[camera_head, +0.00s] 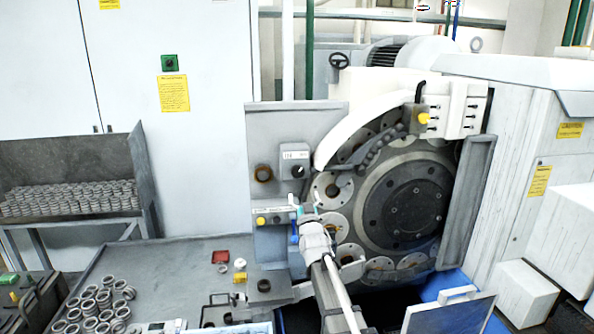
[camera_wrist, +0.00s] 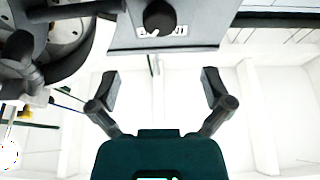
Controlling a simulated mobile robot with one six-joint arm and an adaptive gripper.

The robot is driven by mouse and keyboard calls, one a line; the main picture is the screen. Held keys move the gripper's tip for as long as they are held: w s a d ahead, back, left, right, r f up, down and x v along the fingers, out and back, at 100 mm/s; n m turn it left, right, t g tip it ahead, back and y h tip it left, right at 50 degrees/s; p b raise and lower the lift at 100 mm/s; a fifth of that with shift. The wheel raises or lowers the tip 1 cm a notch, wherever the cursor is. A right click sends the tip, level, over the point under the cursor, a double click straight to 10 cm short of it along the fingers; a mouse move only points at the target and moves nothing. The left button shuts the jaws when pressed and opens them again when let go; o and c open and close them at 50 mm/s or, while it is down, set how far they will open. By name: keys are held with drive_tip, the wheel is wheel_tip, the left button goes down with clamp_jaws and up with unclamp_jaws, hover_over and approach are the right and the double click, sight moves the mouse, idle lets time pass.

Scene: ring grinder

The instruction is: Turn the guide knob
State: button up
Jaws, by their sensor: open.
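A black round knob (camera_head: 298,171) with a white mark sits on a small grey control box (camera_head: 294,158) with a white label, on the grey panel left of the big disc. A black knob (camera_wrist: 160,17) on a grey box with a white label also shows at the top of the wrist view. No label readably names the guide knob. My gripper (camera_wrist: 160,88) is open and empty, its two dark fingers spread apart. In the wrist view the knob lies above the gap between the fingers, with no contact visible. In the head view my arm reaches to just below the box.
The grinder's large disc (camera_head: 405,205) stands to the right, with a curved white guard (camera_head: 368,127) over it.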

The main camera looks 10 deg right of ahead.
sight(298, 173)
drive_tip(key=p+x, duration=0.4)
drive_tip(key=x, duration=0.8)
